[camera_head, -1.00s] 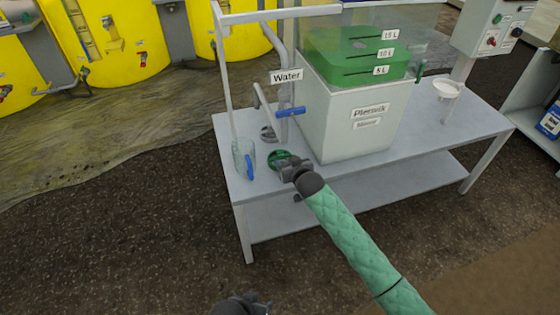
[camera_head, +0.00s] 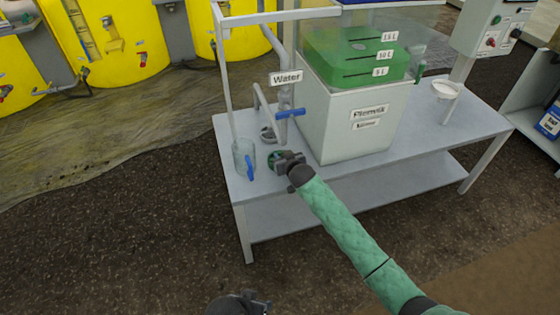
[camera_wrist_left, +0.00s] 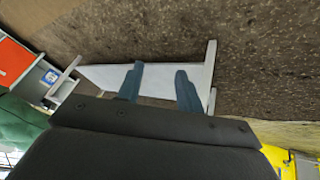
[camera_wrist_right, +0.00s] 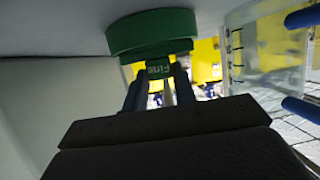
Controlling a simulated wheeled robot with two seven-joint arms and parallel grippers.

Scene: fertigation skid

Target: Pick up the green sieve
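The green sieve (camera_head: 272,159) lies on the table near its front left corner, partly hidden behind my right gripper (camera_head: 279,160). In the right wrist view the round green sieve (camera_wrist_right: 150,32) has a small tab labelled "Fine" (camera_wrist_right: 158,68) pointing toward my right gripper (camera_wrist_right: 159,78). Its two fingers stand apart, one to each side of the tab, with slim gaps showing. My left gripper (camera_wrist_left: 158,82) is open and empty, off the table; it shows at the bottom of the head view (camera_head: 262,303).
A clear jug with a blue handle (camera_head: 244,158) stands close left of the sieve. A white strainer (camera_head: 446,90) is farther right.

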